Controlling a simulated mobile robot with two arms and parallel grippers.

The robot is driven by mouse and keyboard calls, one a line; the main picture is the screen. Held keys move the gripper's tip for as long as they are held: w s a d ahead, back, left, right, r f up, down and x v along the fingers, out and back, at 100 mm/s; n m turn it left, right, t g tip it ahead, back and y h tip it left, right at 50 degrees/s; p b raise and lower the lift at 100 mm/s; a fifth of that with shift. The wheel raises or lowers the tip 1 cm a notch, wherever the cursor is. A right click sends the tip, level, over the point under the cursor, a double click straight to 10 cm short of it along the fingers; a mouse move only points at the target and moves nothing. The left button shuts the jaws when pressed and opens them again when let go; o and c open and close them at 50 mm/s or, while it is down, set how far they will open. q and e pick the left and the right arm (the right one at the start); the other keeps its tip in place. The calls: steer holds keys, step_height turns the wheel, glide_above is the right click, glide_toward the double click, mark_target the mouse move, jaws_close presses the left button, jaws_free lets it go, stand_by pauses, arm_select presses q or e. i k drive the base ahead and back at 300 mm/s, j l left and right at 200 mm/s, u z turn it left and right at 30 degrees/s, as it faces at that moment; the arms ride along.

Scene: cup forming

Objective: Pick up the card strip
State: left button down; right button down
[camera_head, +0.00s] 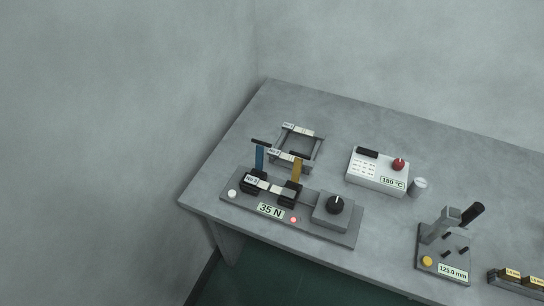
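Several pale strips with small number labels are at the left of the table. One strip (269,186) lies across two black blocks on the grey fixture marked 35 N. A third strip (303,130) lies at the far side of a dark open frame (318,148). I cannot tell which of them is the card strip; the label print is too small. Neither of my grippers is in view.
Free table lies between the devices.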

mark_target(250, 180)
steer(key=k+l, duration=0.1)
steer(key=l, duration=0.3)
steer(key=k+l, duration=0.1)
steer(key=l, duration=0.35)
steer(key=l+u, duration=0.1)
steer(key=l, duration=0.3)
steer(key=k+l, duration=0.15)
steer(key=l, duration=0.25)
